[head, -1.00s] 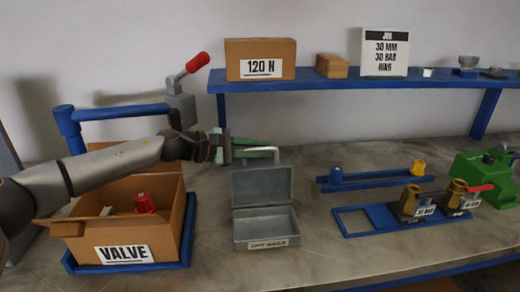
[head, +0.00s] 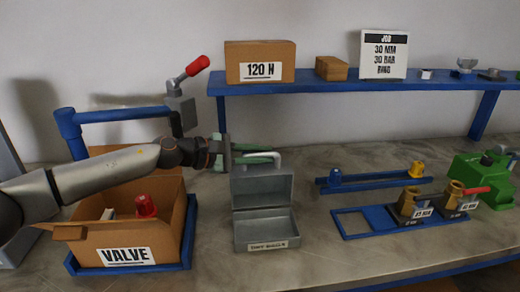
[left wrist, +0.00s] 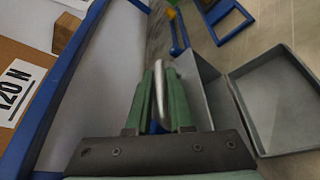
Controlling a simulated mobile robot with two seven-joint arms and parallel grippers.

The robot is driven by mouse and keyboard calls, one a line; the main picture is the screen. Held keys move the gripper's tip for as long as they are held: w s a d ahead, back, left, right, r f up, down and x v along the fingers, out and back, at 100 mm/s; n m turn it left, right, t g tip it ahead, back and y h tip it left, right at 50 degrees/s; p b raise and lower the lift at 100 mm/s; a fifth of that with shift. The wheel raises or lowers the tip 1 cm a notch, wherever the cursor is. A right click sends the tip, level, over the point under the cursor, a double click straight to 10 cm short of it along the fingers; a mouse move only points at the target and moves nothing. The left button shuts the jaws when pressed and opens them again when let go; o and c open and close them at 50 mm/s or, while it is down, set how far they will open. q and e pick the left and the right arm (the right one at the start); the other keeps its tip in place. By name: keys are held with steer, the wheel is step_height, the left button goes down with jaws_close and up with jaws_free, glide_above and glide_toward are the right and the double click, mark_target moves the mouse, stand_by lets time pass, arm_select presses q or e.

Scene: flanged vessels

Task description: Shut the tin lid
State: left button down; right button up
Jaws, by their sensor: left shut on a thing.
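The grey metal tin (head: 265,225) stands on the bench with its lid (head: 262,192) raised, roughly upright at the back edge. The tin looks empty inside. A pale bent handle (head: 279,158) sticks up at the top of the lid. My left gripper (head: 268,157) reaches in from the left with its green fingers shut on the handle. In the left wrist view, the handle (left wrist: 158,92) lies between the two green fingers (left wrist: 163,85), with the tin (left wrist: 275,100) to the right. My right gripper is out of view.
A cardboard box marked VALVE (head: 152,230) stands left of the tin, below my left arm. Blue fixtures (head: 372,219) with brass parts and a green device (head: 482,178) lie to the right. A blue shelf (head: 350,84) runs behind. The bench in front of the tin is clear.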

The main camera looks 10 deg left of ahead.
arm_select(q)
steer(key=s+d+m+p, duration=0.1)
steer(key=s+p, duration=0.2)
steer(key=s, duration=0.3)
steer(key=shift+d+f, duration=0.35)
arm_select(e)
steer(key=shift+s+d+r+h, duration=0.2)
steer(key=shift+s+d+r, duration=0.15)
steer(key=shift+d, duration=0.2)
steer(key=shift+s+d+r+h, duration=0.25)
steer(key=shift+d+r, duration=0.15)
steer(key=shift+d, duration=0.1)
arm_select(q)
steer(key=c, duration=1.2)
jaws_free()
steer(key=o, duration=0.4)
steer(key=shift+r, duration=0.15)
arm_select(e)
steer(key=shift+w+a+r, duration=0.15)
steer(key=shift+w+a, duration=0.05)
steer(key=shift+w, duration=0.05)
